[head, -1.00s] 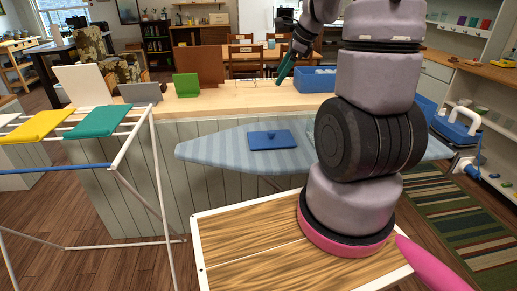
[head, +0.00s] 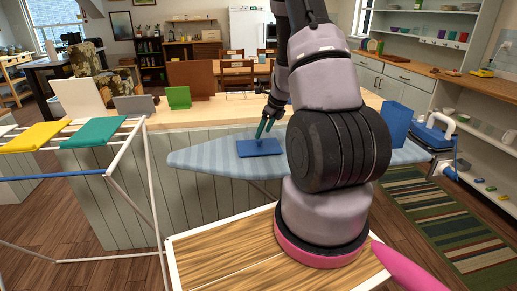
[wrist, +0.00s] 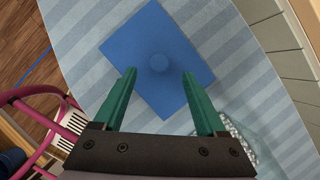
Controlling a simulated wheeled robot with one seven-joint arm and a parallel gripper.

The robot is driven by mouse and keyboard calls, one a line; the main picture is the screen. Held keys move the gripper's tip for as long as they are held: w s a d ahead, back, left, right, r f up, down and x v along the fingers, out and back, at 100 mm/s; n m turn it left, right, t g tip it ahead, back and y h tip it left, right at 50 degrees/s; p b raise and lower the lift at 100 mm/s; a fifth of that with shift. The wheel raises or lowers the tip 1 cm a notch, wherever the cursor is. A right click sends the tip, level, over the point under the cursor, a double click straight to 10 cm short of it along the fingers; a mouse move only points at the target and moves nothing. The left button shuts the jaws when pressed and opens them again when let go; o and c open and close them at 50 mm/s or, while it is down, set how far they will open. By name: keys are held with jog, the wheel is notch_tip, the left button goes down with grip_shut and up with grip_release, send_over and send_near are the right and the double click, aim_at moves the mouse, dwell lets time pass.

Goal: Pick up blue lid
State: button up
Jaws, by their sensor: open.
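My gripper (head: 264,127) has green fingers and points down over the lid. The gap in height between fingertips and lid is hard to judge.
A wooden counter (head: 190,113) runs behind the ironing board, with a green board (head: 179,97) on it. A blue bin (head: 396,124) and a blue iron (head: 434,134) are on the right. A drying rack with yellow and green cloths (head: 93,132) stands at the left.

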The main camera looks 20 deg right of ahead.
aim_at(260, 140)
jog(key=x, duration=0.4)
jog(key=shift+w+a+f, duration=0.15)
jog(key=shift+w+a, duration=0.05)
grip_shut()
